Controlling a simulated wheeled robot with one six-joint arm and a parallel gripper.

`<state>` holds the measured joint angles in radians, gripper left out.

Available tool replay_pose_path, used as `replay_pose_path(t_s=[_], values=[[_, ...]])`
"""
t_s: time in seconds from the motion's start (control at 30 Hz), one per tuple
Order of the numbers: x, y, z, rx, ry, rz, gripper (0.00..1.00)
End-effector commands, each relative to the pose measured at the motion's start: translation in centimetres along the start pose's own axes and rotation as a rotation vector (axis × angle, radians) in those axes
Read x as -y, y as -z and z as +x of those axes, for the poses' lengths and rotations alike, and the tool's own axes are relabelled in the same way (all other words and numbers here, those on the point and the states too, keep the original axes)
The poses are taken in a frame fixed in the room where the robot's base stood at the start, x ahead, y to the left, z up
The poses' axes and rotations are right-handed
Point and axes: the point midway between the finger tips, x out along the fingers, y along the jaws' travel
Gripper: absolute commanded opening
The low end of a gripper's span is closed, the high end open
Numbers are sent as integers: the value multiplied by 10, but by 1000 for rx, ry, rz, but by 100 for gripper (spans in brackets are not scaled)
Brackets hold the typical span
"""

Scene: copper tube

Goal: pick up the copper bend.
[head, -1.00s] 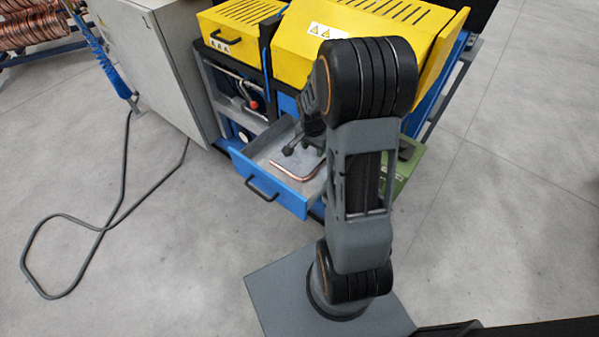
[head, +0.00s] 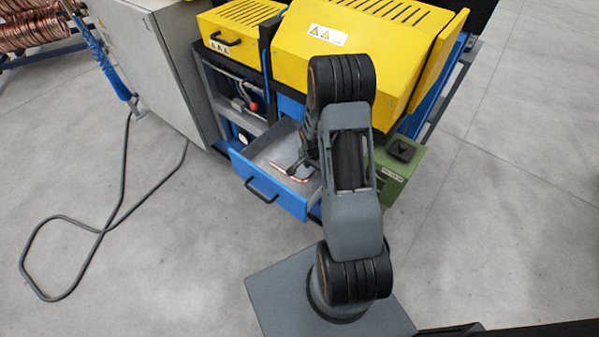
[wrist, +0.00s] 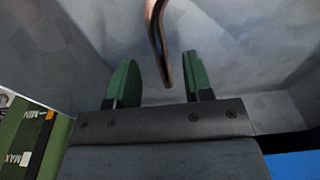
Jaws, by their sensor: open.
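The copper bend (head: 289,174) lies in the open blue drawer (head: 283,197), partly hidden by my arm in the head view. In the wrist view, one leg of the copper bend (wrist: 157,40) runs down from the top edge, its end between the two green fingertips. My gripper (wrist: 160,82) is open, with a finger on each side of that leg and a gap on both sides. In the head view my gripper (head: 303,163) is low over the drawer. I cannot tell its exact height above the bend.
The drawer walls stand close around my gripper. A green box (head: 402,170) with a dark top stands right of the drawer. Yellow machine covers (head: 350,45) rise behind. A grey cabinet (head: 155,65) is at the left. The floor at left is open, with a cable.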

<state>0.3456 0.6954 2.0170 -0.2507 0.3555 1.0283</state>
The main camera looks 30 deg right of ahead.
Motion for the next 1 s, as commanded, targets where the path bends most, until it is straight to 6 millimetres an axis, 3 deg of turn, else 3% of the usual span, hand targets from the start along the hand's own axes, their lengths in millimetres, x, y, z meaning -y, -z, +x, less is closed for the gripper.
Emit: replay_pose_path(t_s=[0.2, 0.5, 1.0], values=[[0, 0, 21, 1, 0, 1, 46], [0, 0, 23, 0, 2, 1, 46], [0, 0, 23, 0, 1, 0, 0]])
